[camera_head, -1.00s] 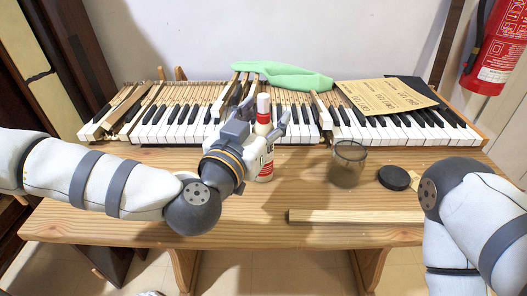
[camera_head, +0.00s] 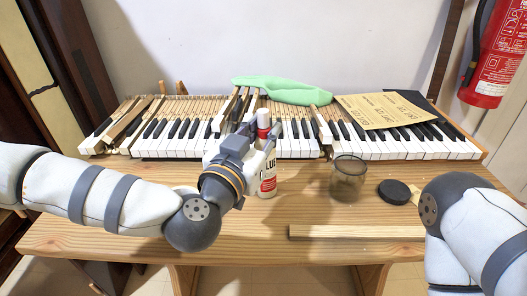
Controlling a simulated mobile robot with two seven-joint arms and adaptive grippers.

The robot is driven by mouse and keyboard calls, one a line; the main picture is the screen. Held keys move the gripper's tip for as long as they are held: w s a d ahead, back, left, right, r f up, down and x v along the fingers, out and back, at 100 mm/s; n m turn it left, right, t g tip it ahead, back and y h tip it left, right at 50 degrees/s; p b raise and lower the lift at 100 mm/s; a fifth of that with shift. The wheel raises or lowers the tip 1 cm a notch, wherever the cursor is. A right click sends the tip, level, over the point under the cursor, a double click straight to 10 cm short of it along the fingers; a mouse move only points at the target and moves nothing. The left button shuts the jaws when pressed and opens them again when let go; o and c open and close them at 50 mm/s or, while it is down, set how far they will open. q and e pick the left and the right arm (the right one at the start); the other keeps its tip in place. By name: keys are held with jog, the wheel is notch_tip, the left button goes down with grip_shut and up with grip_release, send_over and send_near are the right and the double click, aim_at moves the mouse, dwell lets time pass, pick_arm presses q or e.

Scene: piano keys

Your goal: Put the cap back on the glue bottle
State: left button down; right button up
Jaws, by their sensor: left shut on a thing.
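The glue bottle (camera_head: 268,180) stands upright on the wooden table in front of the piano keys. It is white with red print, and its red and pale top shows above my gripper. My left gripper (camera_head: 263,141) comes in from the left and is shut on the upper part of the bottle. Its fingers hide the bottle's neck. I cannot make out a separate cap, nor tell whether the top piece is a cap or a nozzle. My right arm is at the right edge, and its gripper is out of view.
A clear glass jar (camera_head: 348,180) stands right of the bottle, with a black round lid (camera_head: 394,192) beyond it. A wooden strip (camera_head: 355,232) lies near the front edge.

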aim_at(262, 120)
pick_arm(q)
notch_tip(262, 120, up, 3)
jog(key=shift+p, duration=0.35)
jog(key=s+d+r+p, duration=0.1)
jog(key=s+r+p, duration=0.2)
jog(key=s+r, duration=0.6)
jog(key=s, duration=0.5)
jog(key=shift+r+p, duration=0.3)
jog(key=shift+r, duration=0.1)
pick_arm(e)
jog(key=w+r+t, duration=0.2)
jog(key=w+r, duration=0.3)
jog(key=shift+w+r, duration=0.15)
jog(key=shift+w, duration=0.1)
